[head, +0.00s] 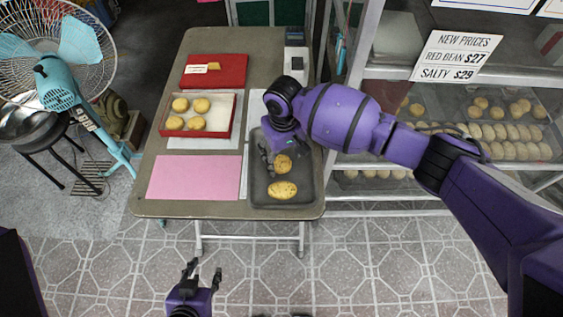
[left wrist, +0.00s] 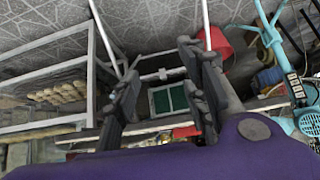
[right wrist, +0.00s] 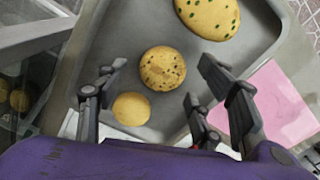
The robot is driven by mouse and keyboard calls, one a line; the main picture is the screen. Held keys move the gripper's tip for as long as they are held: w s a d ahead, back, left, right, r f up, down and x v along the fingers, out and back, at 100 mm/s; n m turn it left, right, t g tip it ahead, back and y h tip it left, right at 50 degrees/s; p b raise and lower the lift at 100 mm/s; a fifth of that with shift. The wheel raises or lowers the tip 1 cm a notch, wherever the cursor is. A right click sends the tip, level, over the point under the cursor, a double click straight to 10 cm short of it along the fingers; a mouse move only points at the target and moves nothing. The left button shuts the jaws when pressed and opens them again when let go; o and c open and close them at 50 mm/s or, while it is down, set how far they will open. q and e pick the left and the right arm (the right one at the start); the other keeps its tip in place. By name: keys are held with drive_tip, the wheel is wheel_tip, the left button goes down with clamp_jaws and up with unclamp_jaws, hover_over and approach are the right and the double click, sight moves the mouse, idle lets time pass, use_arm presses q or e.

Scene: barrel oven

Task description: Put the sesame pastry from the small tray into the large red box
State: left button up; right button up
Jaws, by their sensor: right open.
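The sesame pastry (right wrist: 163,68), round and golden with dark specks, lies in the small grey tray (head: 257,196); it also shows in the head view (head: 283,164). A larger oval pastry with green spots (head: 283,190) and a plain round pastry (right wrist: 132,108) share the tray. My right gripper (right wrist: 155,82) is open above the tray, its fingers on either side of the sesame pastry in the wrist view. Contact cannot be told. The open red box (head: 162,133), lined in white, holds several round pastries left of the tray. My left gripper (head: 203,273) is open and empty, in front of the table.
A red lid or closed box (head: 214,72) lies behind the open box. A pink sheet (head: 194,177) lies in front of it. A glass pastry cabinet (head: 450,120) stands close on the right. A blue fan (head: 63,85) stands left of the table.

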wheel_tip(320, 180, down, 2)
drive_tip(key=shift+f, duration=0.15)
drive_tip(key=shift+w, duration=0.1)
drive_tip(key=c, duration=1.2)
